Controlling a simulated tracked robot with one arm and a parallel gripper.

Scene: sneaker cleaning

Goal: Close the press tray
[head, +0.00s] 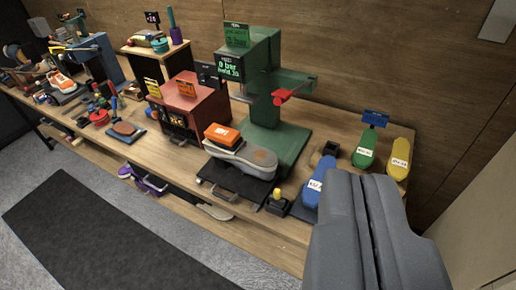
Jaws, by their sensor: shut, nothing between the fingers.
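The green press (262,80) stands on the bench in the middle of the view, with a red lever (292,92) on its right side. The black press tray (246,193) sticks out in front of the press toward the bench's front edge, with a handle on its front. A grey shoe sole (258,160) lies over the tray, with an orange block (222,135) at its left end. My gripper (372,180) is large at the lower right, shut and empty. It is right of the tray and apart from it in the picture. It hides part of the bench.
A blue sole form (314,188) stands close by my gripper, with green (365,148) and yellow (399,158) ones behind. A small black box with a yellow button (277,202) sits right of the tray. A red oven-like box (190,105) stands left. The floor in front is open.

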